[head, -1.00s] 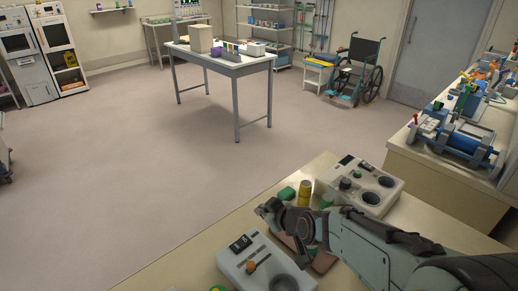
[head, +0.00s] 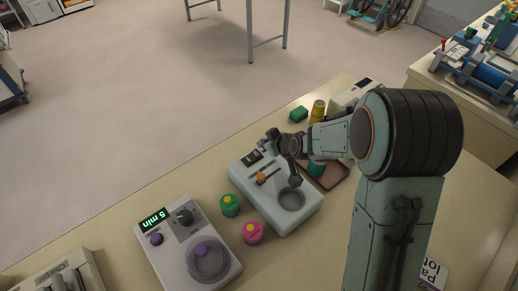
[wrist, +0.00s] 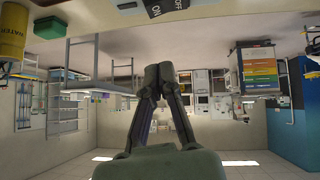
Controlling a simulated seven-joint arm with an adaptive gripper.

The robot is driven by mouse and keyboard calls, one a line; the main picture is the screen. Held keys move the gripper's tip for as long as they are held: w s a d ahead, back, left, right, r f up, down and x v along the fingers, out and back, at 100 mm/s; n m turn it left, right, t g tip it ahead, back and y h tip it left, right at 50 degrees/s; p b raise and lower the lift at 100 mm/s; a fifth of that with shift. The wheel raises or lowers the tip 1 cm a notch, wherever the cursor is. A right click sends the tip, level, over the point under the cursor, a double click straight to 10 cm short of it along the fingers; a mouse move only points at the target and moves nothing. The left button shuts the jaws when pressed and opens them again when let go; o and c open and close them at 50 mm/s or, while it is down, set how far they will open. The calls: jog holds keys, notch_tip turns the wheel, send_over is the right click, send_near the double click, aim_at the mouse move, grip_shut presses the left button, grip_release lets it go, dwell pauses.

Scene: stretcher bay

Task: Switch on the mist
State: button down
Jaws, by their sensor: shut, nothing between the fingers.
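A pale device (head: 247,187) with a dark rocker switch (head: 252,158), an orange-knobbed slider (head: 262,178) and a round grey well (head: 291,199) stands on the counter. In the wrist view, which is upside down, the switch (wrist: 165,8) shows at the top edge with ON and OFF lettering; I cannot tell which way it is set. My gripper (head: 270,134) is over the back of this device, right of and beyond the switch. In the wrist view its fingers (wrist: 122,70) are together and empty. I cannot tell whether they touch anything.
A timer device (head: 150,248) reading "5 min" stands to the left. Green (head: 229,205) and pink (head: 253,233) round pots stand between the devices. A green block (head: 298,114) and a yellow jar (head: 318,111) are beyond my gripper. A brown tray (head: 333,174) lies under my arm.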

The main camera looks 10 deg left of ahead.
send_over(256, 158)
jog(key=f, duration=0.4)
jog(key=shift+w+d+f, duration=0.15)
jog(key=shift+w, duration=0.05)
notch_tip(256, 158, down, 2)
jog(key=shift+w+d+f, duration=0.1)
jog(key=shift+d, duration=0.05)
jog(key=shift+d+f, duration=0.1)
jog(key=shift+f, duration=0.4)
jog(key=shift+w+d+f+m+g+y, duration=0.2)
jog(key=shift+f+m+g+y, duration=0.1)
jog(key=shift+f, duration=0.1)
jog(key=shift+a, duration=0.1)
jog(key=shift+s+a+r, duration=0.1)
jog(key=shift+s+a+r, duration=0.25)
jog(key=shift+s+a, duration=0.15)
jog(key=shift+s, duration=0.05)
jog(key=shift+r, duration=0.1)
